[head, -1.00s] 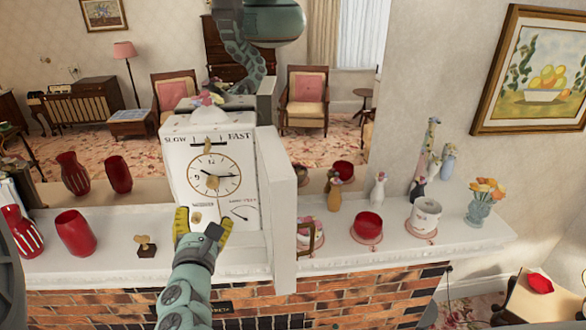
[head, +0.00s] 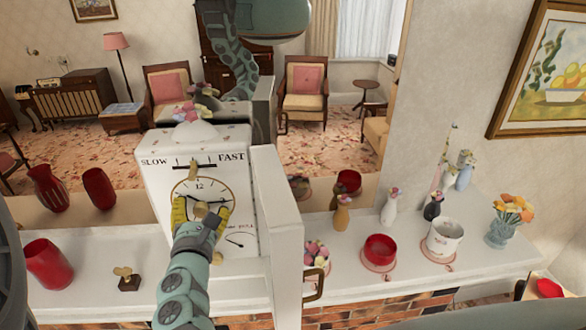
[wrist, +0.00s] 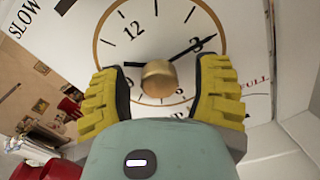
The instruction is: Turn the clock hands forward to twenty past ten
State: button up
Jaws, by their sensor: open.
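The white clock (head: 157,190) stands upright on the mantel, with a round gold-ringed dial (head: 216,188). In the wrist view the dial (wrist: 178,22) appears rotated, with 12 at upper left. The long black hand (wrist: 183,52) points to about 3. The short hand (wrist: 133,64) points to around 10. A round brass knob (wrist: 158,76) sits at the dial centre. My gripper (head: 200,211) is open in front of the dial. Its yellow fingers lie on either side of the knob, with gaps visible. My gripper hides the lower dial in the head view.
The clock's white door (head: 277,215) stands open on the right, close to my gripper. A brass key-like piece (head: 124,273) stands on the mantel (head: 85,285) at left, near a red vase (head: 48,264). A red bowl (head: 380,247) and white mug (head: 445,237) stand right.

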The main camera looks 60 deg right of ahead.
jog(key=shift+o, duration=0.3)
grip_shut()
jog(key=shift+f+m+b, duration=0.15)
jog(key=shift+m+b, duration=0.15)
jog(key=shift+a+m+b, duration=0.1)
jog(key=shift+m+b, duration=0.35)
jog(key=shift+m, duration=0.05)
jog(key=shift+f+m+b, duration=0.1)
jog(key=shift+m+b, duration=0.6)
jog(key=shift+m, duration=0.3)
jog(key=shift+m+b, duration=0.55)
jog(key=shift+m, duration=0.55)
